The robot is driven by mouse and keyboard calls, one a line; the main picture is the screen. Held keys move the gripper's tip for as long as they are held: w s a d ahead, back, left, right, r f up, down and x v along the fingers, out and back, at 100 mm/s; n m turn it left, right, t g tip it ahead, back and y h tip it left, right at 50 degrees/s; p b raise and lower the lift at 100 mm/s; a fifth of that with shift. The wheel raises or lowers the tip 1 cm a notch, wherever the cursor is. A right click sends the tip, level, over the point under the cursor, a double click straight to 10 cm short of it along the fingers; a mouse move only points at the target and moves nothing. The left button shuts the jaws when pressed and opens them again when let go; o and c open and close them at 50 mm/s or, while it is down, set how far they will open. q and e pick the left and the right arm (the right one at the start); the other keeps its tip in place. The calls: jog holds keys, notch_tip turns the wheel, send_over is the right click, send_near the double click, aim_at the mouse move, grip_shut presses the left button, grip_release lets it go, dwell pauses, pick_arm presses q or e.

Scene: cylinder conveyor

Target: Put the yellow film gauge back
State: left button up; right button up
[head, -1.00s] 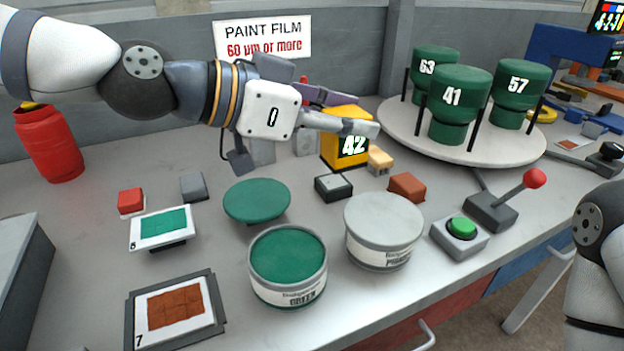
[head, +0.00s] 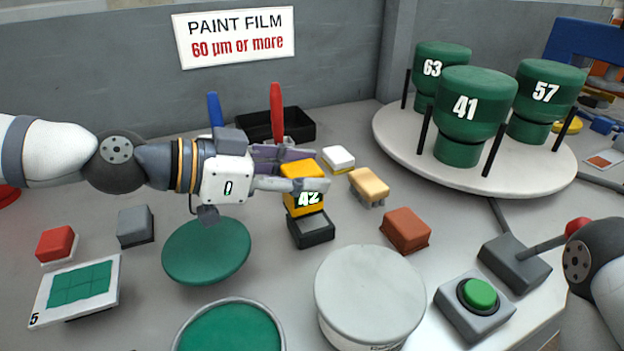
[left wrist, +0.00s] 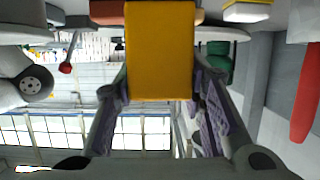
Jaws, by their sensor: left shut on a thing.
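The yellow film gauge (head: 291,201), with 42 on its front, is held in my left gripper (head: 305,173). The fingers are shut on it from either side, and it looks upright. A small black block with a grey top (head: 311,231) is right at the gauge's lower end. I cannot tell whether the two touch. In the left wrist view the gauge (left wrist: 160,50) fills the middle between my purple-padded fingers. Part of my right arm shows at the right edge, but its gripper is out of view.
An orange-tan block (head: 369,184), a white block (head: 338,158) and a brown block (head: 405,229) stand close by on the right. A grey-lidded can (head: 370,295) is in front, a green disc (head: 206,250) to the left. A black tray (head: 300,125) stands behind.

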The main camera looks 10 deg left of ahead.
pick_arm(q)
notch_tip(320, 180, down, 3)
jog(key=shift+s+d+r, duration=0.25)
jog(key=shift+s+r, duration=0.1)
jog(key=shift+r, duration=0.1)
grip_shut()
jog(key=shift+s+r, duration=0.1)
jog(key=shift+r, duration=0.05)
jog(key=shift+a, duration=0.15)
jog(key=o, duration=0.9)
grip_release()
jog(key=shift+w+f, duration=0.25)
jog(key=shift+f, duration=0.05)
jog(key=o, duration=0.4)
jog(key=shift+s+r, duration=0.1)
jog(key=shift+r, duration=0.05)
pick_arm(e)
jog(key=shift+s+d+f, duration=0.2)
jog(key=shift+s+f, duration=0.15)
jog(key=shift+s, duration=0.1)
jog(key=shift+s+d+f, duration=0.15)
jog(key=shift+s+f, duration=0.15)
jog(key=shift+s, duration=0.15)
